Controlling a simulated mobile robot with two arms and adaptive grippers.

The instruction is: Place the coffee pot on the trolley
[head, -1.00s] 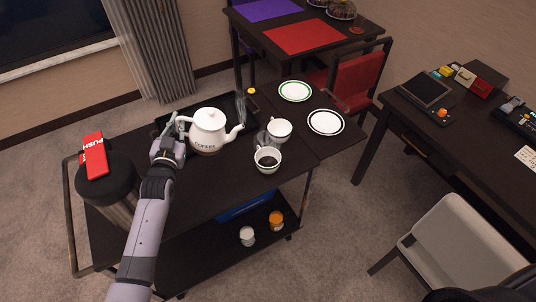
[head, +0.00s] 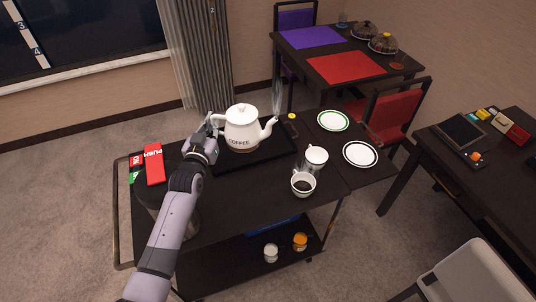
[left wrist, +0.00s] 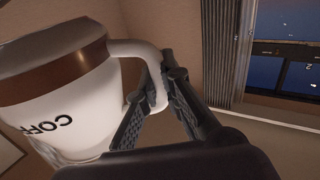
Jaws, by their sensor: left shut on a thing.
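The white coffee pot (head: 242,132), marked "COFFEE", shows at the dark trolley (head: 235,203) in the head view, over the black tray (head: 262,153). Its spout points right. My left gripper (head: 207,130) is shut on the pot's handle from the left. In the left wrist view the pot (left wrist: 65,100) fills the left side, with its handle between the fingers of my left gripper (left wrist: 155,88). The pot appears raised above the tray, but the gap under it is hard to judge. My right gripper is not in view.
The trolley carries a cup of dark liquid (head: 303,183), a white cup (head: 316,157), a green-rimmed plate (head: 333,121) and a black-rimmed plate (head: 360,154). A red "PUSH" box (head: 154,164) is at the left end. Jars (head: 300,241) stand on the lower shelf.

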